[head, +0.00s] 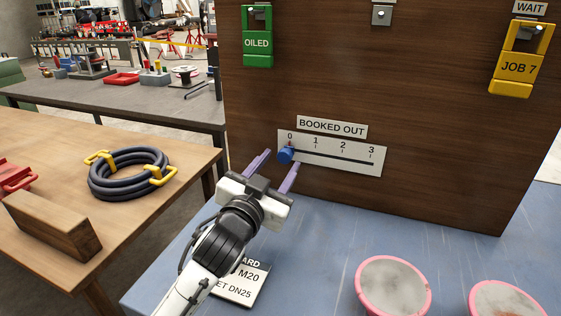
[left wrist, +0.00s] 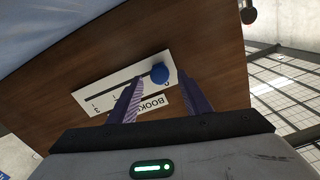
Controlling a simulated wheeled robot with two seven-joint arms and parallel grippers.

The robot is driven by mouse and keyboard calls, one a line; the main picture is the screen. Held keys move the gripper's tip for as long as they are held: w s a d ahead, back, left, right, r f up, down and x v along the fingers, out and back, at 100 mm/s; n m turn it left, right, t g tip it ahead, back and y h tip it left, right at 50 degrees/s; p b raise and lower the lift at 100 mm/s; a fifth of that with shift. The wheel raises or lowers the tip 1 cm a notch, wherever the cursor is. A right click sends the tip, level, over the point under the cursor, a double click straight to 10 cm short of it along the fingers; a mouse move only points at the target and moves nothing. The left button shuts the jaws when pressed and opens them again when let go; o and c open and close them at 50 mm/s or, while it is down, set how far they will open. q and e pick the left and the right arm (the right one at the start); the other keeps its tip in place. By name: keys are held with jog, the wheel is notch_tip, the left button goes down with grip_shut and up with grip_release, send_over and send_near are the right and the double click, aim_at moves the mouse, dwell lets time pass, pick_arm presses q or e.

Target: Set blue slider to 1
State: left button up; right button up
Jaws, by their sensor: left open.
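The blue slider (head: 286,155) is a round knob at the left end of the slot, under the 0 mark, on a white scale plate (head: 350,164) numbered 0 to 3. The plate is fixed to an upright brown board below a BOOKED OUT label (head: 332,128). My left gripper (head: 277,168) is open in front of the knob, its purple fingers spread to either side of it. In the left wrist view the blue slider (left wrist: 160,75) shows beyond and between the fingertips (left wrist: 162,78); I cannot tell whether they touch it. My right gripper is not in view.
Green OILED (head: 258,54) and yellow JOB 7 (head: 516,69) tags hang on the board (head: 440,130). Two pink-rimmed round pieces (head: 394,285) stand on the blue bench at the lower right. A card (head: 243,284) lies beside my left arm. A coiled hose (head: 129,172) rests on the wooden table.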

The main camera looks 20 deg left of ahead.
pick_arm(q)
jog(key=shift+w, duration=0.85)
